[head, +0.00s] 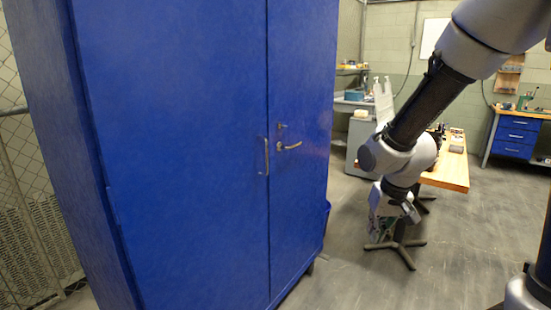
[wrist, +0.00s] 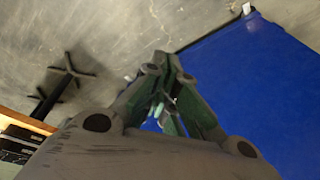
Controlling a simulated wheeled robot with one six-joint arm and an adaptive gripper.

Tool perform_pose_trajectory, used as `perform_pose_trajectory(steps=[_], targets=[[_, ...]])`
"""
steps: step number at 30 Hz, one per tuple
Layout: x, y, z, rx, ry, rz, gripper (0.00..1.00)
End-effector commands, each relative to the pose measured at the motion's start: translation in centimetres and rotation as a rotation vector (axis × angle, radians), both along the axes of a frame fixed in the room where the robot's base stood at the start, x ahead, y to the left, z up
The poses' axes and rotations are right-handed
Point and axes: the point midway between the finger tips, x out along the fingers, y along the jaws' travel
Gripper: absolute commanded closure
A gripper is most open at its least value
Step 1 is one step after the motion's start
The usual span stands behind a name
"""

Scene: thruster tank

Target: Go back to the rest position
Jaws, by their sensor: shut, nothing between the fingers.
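My gripper (head: 385,228) hangs at the end of my bent arm, to the right of the blue cabinet in the head view. In the wrist view my gripper (wrist: 172,122) has its fingers drawn together with nothing held. The blue cabinet (head: 185,130) stands tall at the left of the head view with its doors closed. A handle (head: 290,146) and a vertical pull (head: 266,157) show on its front. The cabinet's blue surface (wrist: 262,85) also fills the right of the wrist view, beyond the fingers.
A wooden-topped table (head: 450,173) stands behind my arm, on a dark star-shaped foot (head: 398,250). A workbench with blue drawers (head: 514,135) is at the far right. A grey counter (head: 352,128) is at the back. Grey floor (head: 400,285) lies clear in front. Wire mesh (head: 30,230) is at the left.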

Motion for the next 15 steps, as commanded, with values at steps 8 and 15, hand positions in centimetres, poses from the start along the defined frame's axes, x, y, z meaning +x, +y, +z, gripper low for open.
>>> perform_pose_trajectory(steps=[8, 15], targets=[[-13.3, -7.2, 9.7, -0.068, 0.133, 0.115, 1.00], [-16.8, -9.7, 14.7, -0.047, -0.065, 0.006, 1.00]])
